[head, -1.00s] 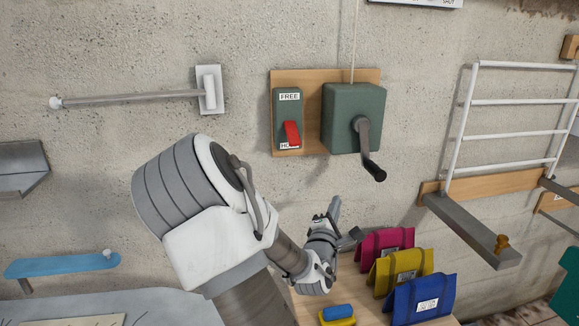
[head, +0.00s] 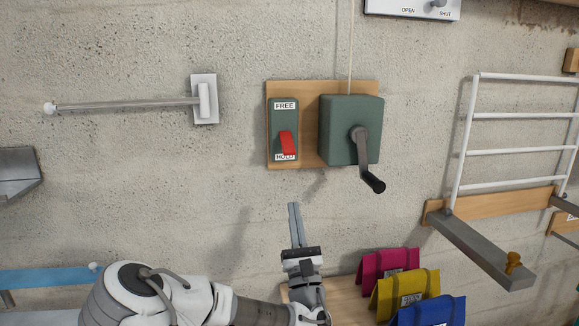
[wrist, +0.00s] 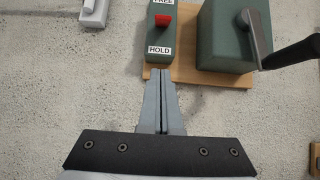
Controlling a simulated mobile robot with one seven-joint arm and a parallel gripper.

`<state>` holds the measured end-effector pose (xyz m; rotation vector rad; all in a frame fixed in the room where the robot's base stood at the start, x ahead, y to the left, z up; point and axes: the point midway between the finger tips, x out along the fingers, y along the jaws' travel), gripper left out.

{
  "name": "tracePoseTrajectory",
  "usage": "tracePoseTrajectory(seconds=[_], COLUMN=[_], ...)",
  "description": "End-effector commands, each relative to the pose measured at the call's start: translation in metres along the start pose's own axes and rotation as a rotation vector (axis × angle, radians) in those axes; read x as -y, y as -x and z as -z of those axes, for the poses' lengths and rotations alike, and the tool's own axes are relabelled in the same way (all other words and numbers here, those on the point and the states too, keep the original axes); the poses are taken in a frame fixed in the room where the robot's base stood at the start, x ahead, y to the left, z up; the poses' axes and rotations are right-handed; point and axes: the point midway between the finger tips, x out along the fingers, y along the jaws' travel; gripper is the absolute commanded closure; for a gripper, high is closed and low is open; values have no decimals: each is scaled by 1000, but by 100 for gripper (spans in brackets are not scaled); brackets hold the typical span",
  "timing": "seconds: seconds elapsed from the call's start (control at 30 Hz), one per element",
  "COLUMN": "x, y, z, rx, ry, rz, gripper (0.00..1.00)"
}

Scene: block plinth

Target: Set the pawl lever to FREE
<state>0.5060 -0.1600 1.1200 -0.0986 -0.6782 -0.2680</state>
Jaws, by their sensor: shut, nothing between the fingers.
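The pawl lever is a red lever (head: 287,143) on a green plate (head: 275,120) with a FREE label above and a HOLD label below. It points down, at the HOLD end. The red lever also shows in the wrist view (wrist: 162,20), above the HOLD label. My gripper (head: 294,206) is shut and empty, its fingers pointing up, below the plate in the head view. In the wrist view my gripper (wrist: 160,74) has its fingertips just below the HOLD label, apart from the lever.
A green winch box (head: 347,125) with a dark crank handle (head: 368,165) is right of the lever on the same wooden board (head: 308,90). A white rod (head: 125,105) sticks out at left. Colored bags (head: 390,265) stand at lower right. The wall below the board is bare.

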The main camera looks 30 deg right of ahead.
Motion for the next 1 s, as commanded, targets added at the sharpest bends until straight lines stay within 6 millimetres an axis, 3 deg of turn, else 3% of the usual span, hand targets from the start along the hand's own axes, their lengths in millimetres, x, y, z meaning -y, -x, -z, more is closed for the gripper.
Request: tracePoseTrajectory(seconds=[0.27,0.67,0.8,1.0], x=[1,1,1,1], y=[-20,-104,-107,-110], z=[-1,-2,-23,-37], rx=[2,3,0,-1], ry=[-4,-4,-4,-2], rz=[2,2,4,2], gripper=[100,100,100,100])
